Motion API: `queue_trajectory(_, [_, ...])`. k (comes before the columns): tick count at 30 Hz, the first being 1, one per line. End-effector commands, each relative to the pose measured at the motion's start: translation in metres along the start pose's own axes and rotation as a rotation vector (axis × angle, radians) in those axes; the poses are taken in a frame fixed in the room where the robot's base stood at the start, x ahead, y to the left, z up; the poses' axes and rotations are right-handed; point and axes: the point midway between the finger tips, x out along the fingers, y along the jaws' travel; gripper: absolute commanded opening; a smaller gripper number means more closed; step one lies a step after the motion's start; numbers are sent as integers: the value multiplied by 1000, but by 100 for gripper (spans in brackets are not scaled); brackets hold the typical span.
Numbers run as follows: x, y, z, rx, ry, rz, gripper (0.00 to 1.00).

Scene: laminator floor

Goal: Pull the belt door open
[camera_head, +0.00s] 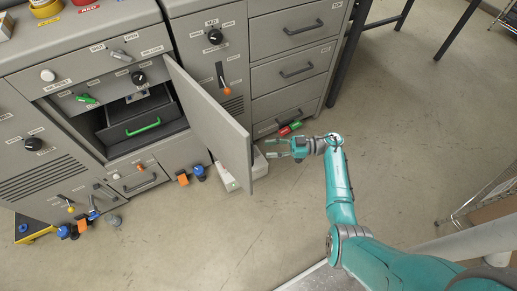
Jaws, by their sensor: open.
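A grey cabinet door (212,118), which I take to be the belt door, stands swung well out from the cabinet front, hinged on its right side. Behind it the compartment (118,114) is exposed, with a dark drawer bearing a green handle (143,128). My gripper (268,149) is open and empty, just right of the door's free edge, with its fingers pointing left toward it. I cannot tell whether a finger touches the door. The door hides part of the cabinet front and some of the floor behind it.
A yellow tray (34,230) is at the lower left. The middle floor is clear. A wire rack (480,200) stands at right.

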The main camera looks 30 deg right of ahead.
Motion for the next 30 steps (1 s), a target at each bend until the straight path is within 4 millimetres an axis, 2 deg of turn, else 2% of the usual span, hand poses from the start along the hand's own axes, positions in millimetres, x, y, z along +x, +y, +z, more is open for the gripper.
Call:
queue_trajectory(3, [-21,1,0,0,0,2,41])
queue_trajectory(10, [-41,0,0,0,-1,0,41])
queue_trajectory(30, [-41,-2,1,-5,5,4,41])
